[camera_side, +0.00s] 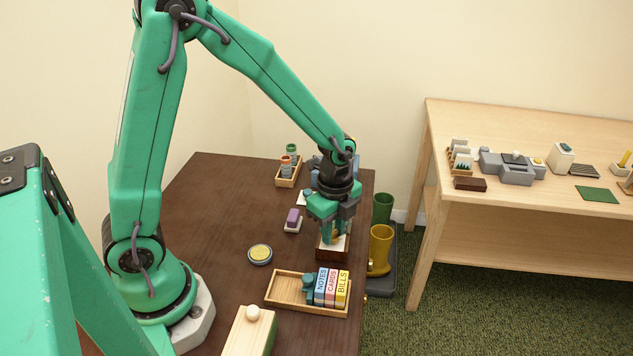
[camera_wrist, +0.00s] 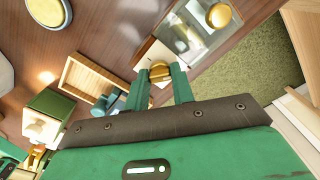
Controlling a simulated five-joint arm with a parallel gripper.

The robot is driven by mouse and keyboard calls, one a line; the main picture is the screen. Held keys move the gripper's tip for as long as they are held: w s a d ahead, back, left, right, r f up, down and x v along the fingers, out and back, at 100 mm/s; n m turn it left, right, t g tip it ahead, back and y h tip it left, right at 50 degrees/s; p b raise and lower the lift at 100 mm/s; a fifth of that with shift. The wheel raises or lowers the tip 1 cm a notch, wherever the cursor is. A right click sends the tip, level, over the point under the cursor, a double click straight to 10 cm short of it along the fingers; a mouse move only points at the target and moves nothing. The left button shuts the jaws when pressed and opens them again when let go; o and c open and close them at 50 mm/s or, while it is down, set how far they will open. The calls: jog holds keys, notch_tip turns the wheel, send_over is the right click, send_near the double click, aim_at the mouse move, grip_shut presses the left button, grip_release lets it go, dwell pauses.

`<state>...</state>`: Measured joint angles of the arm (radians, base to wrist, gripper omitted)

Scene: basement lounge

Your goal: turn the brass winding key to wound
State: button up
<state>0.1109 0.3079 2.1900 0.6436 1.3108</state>
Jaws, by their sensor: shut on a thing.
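My gripper (camera_side: 333,236) points down over a small brown wooden box (camera_side: 333,254) with a pale top, near the right edge of the dark table. In the wrist view, my gripper's two green fingers (camera_wrist: 160,84) are shut on a small brass piece, the winding key (camera_wrist: 160,71), on the box's pale top. The box also carries a shiny plate (camera_wrist: 190,38) with a round brass knob (camera_wrist: 219,15). The fingers hide part of the key, and I cannot tell which mark it points to.
A wooden tray (camera_side: 283,290) with boxes labelled NOTES, CARDS and BILLS stands in front of the box. A round yellow-topped dish (camera_side: 260,254) and a purple block (camera_side: 293,215) lie left of it.

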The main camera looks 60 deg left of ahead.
jog(key=m, duration=0.4)
jog(key=shift+m, duration=0.4)
jog(key=o, duration=1)
jog(key=shift+r, duration=3.95)
jog(key=shift+r, duration=0.1)
